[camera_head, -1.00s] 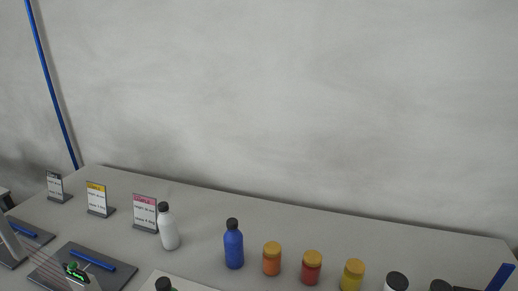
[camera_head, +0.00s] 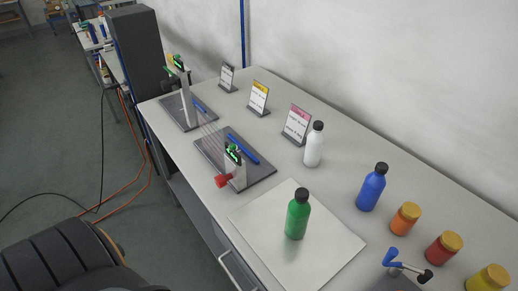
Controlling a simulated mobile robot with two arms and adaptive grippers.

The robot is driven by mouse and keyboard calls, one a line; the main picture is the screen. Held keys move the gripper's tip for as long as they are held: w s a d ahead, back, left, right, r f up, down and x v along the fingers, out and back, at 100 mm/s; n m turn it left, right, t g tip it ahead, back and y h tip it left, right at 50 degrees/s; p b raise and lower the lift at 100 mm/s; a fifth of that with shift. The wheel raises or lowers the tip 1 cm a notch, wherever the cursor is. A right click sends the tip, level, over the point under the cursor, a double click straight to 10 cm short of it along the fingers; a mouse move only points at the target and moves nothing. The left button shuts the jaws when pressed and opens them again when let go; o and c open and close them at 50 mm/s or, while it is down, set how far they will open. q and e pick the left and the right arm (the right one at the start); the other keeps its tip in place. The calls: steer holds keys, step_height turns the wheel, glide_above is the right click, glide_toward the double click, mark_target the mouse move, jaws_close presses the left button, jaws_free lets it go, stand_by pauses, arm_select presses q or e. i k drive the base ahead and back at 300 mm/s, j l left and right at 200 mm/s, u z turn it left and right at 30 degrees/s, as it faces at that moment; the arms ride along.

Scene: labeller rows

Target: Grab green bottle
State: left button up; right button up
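The green bottle (camera_head: 297,217) has a black cap. It stands upright on a white sheet (camera_head: 323,258) on the grey table, near the table's front edge. A white bottle (camera_head: 314,147) and a blue bottle (camera_head: 371,189), both with black caps, stand behind it. No gripper shows in the head view, so neither of my grippers can be placed relative to the bottle.
Orange (camera_head: 405,219), red (camera_head: 443,249) and yellow (camera_head: 488,279) jars stand at right. A blue-handled device (camera_head: 394,262) is near the front right. Dark plates with posts (camera_head: 236,168) and label stands (camera_head: 296,124) are at left. Cables (camera_head: 137,150) lie on the floor.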

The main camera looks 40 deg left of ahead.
mark_target(299, 208)
steer(key=u, duration=0.65)
